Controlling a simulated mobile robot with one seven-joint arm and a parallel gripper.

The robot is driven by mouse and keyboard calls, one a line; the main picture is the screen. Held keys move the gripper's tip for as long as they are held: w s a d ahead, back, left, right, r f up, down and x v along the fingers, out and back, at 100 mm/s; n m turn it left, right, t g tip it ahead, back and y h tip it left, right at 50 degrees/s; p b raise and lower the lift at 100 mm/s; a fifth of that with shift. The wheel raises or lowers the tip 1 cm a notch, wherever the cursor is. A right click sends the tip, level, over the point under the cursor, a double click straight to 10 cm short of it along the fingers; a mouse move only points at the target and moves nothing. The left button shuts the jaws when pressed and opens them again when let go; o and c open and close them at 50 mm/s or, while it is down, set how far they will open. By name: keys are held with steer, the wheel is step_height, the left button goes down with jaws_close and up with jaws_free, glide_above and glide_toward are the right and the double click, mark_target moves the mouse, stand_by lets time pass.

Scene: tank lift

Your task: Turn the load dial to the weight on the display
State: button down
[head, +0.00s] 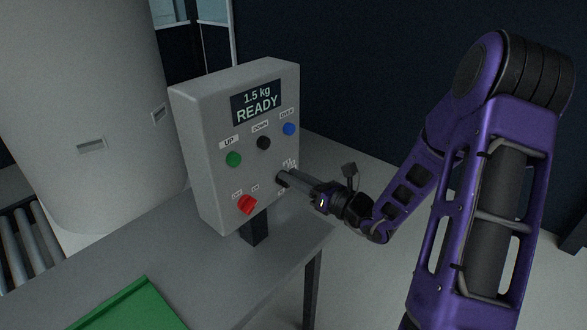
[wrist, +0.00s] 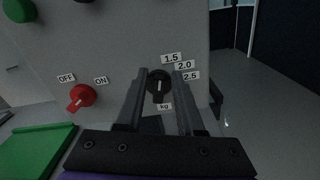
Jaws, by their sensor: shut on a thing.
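The display (head: 257,103) on the grey control box reads "1.5 kg READY". The black load dial (wrist: 158,84) is on the box's front at the lower right, with labels 1.5, 2.0 and 2.5 (wrist: 184,65) around its upper right and "kg" below. Its white mark looks close to upright in the wrist view, but the exact setting is hard to tell. My gripper (wrist: 159,75) is shut on the dial, one finger on each side; it also shows in the head view (head: 284,179), where the fingers largely hide the dial.
Green (head: 233,159), black (head: 264,143) and blue (head: 289,129) buttons sit above the dial. A red OFF/ON switch (head: 247,205) is to its left. The box stands on a grey table (head: 200,262) with a green tray (head: 122,300). A large pale tank (head: 85,120) stands behind left.

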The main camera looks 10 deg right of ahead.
steer(key=shift+d+f+m+p, duration=0.15)
steer(key=shift+m+p, duration=1.15)
steer(key=shift+p, duration=0.05)
steer(key=c, duration=0.8)
jaws_free()
steer(key=shift+c, duration=0.2)
steer(key=shift+d, duration=0.1)
steer(key=v, duration=1.7)
steer(key=shift+s, duration=0.1)
